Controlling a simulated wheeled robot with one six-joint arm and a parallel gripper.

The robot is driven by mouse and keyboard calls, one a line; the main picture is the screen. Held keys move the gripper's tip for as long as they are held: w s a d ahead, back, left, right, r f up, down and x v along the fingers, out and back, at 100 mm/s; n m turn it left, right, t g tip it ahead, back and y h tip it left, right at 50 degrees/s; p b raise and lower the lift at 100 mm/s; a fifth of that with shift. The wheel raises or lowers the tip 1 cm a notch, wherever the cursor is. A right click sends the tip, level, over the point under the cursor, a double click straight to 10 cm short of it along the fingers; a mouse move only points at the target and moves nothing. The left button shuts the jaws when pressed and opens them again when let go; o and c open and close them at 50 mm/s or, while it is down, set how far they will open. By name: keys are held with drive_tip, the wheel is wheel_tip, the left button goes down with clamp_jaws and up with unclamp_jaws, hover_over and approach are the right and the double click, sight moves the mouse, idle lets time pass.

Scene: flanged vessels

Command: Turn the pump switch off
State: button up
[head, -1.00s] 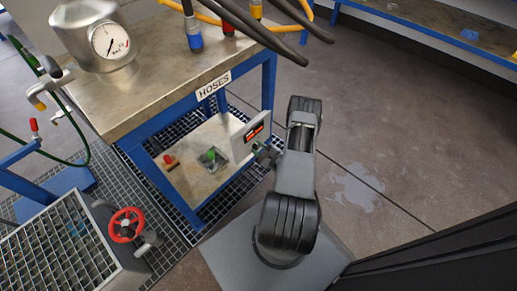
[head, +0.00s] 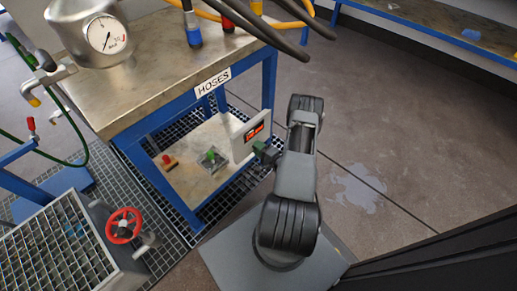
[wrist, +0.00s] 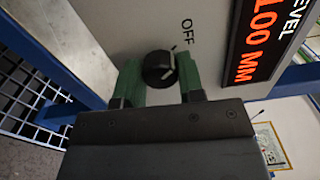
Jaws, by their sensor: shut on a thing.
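In the head view my gripper (head: 265,152) is at the front of the panel (head: 244,141), and the knob is hidden there.
A red level display (wrist: 266,38) is beside the knob. The panel stands by the lower shelf (head: 190,185) of the blue-framed HOSES bench (head: 160,65). A red handwheel (head: 123,226) is at lower left. Open floor with a puddle (head: 358,190) lies to the right.

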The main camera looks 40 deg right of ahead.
drive_tip(key=shift+n, duration=0.5)
drive_tip(key=o, duration=0.9)
drive_tip(key=shift+s, duration=0.1)
drive_tip(key=s+p, duration=0.1)
drive_tip(key=s, duration=0.3)
drive_tip(key=s+d+p, duration=0.1)
drive_tip(key=s, duration=0.4)
drive_tip(key=s+d+p, duration=0.1)
drive_tip(key=s, duration=0.3)
drive_tip(key=shift+s+d, duration=0.2)
